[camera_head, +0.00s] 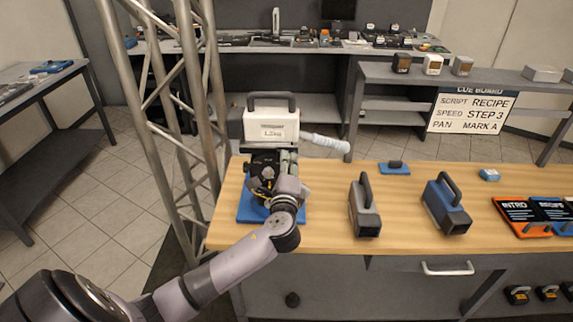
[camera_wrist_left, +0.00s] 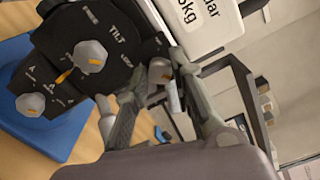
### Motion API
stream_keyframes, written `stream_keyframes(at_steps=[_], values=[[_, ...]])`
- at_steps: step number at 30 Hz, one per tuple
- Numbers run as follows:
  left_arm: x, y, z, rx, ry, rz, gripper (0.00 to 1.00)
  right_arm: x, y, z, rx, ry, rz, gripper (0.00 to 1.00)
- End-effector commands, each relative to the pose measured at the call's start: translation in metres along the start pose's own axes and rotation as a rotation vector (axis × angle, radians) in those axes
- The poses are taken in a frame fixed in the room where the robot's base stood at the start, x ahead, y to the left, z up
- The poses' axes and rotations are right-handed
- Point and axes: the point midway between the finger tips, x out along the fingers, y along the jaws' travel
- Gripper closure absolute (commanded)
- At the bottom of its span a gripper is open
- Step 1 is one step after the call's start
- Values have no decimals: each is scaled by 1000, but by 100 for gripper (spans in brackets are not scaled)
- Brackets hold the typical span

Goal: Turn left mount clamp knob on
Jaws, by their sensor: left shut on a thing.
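The black mount (camera_head: 264,162) stands on a blue base (camera_head: 247,208) at the left end of the wooden table, with a white box (camera_head: 271,124) with a dark handle on top. In the left wrist view its black panel (camera_wrist_left: 118,58) carries a grey knob (camera_wrist_left: 90,56) near the word TILT and another grey knob (camera_wrist_left: 30,103) at lower left. My left gripper (camera_head: 287,166) is at the mount's right side. In the wrist view its fingers (camera_wrist_left: 165,85) are shut on a small grey clamp knob (camera_wrist_left: 159,72) at the panel's edge, partly hidden by the fingers. My right gripper is out of view.
A metal truss (camera_head: 188,110) rises close to the left of the table. A pale cylinder (camera_head: 326,142) sticks out right of the mount. A grey handled block (camera_head: 364,208) and a blue-grey one (camera_head: 446,204) stand farther right. Bare wood lies between the mount and the blocks.

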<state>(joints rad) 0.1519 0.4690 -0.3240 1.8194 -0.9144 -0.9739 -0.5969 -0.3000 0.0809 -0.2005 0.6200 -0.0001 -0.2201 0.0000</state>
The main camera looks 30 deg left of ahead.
Motion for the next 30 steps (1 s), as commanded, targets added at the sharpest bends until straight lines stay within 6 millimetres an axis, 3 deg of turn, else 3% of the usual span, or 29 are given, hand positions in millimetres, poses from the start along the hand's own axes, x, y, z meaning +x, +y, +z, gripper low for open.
stream_keyframes(at_steps=[1,2,10,22,30], values=[[0,2,0,1,0,3,100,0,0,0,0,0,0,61],[0,2,0,1,0,3,76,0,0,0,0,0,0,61],[0,1,0,0,0,2,58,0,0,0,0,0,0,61],[-7,1,-1,-1,2,2,58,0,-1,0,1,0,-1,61],[-59,2,-1,-3,4,4,58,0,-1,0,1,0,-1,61]])
